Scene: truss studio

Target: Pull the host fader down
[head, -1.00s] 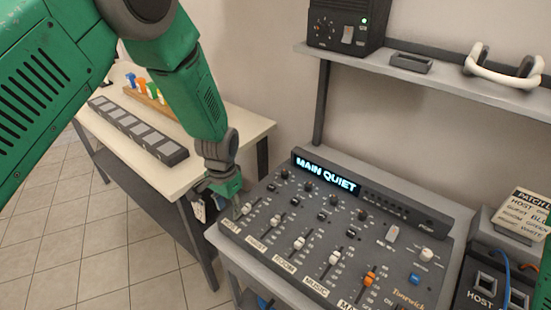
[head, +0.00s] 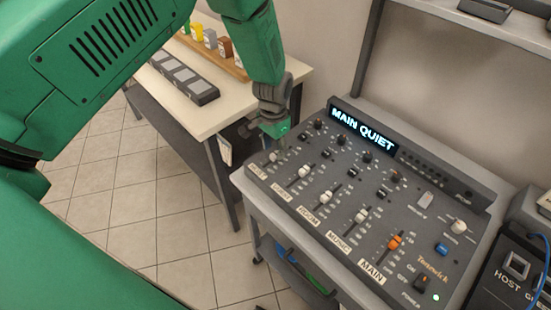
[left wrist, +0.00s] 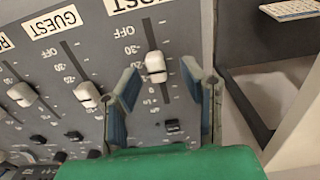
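The grey mixer (head: 330,262) has a row of faders. The host fader (head: 274,157) is the leftmost, with a white cap, its label partly turned from view. In the left wrist view the host fader cap (left wrist: 155,66) sits near the -20 mark, below OFF. My left gripper (head: 275,138) is over the host channel. In the left wrist view its two fingers (left wrist: 160,72) are apart, one on each side of the host cap, with gaps visible. Whether they reach down to the panel is unclear. My right gripper is not in view.
The guest fader (left wrist: 87,94) lies just beside the left finger. The mixer's display (head: 362,128) reads MAIN QUIET. The main fader (head: 395,242) is orange. A pale table (head: 215,115) with a pad strip (head: 185,78) stands behind left. A patch box (head: 512,270) stands at right.

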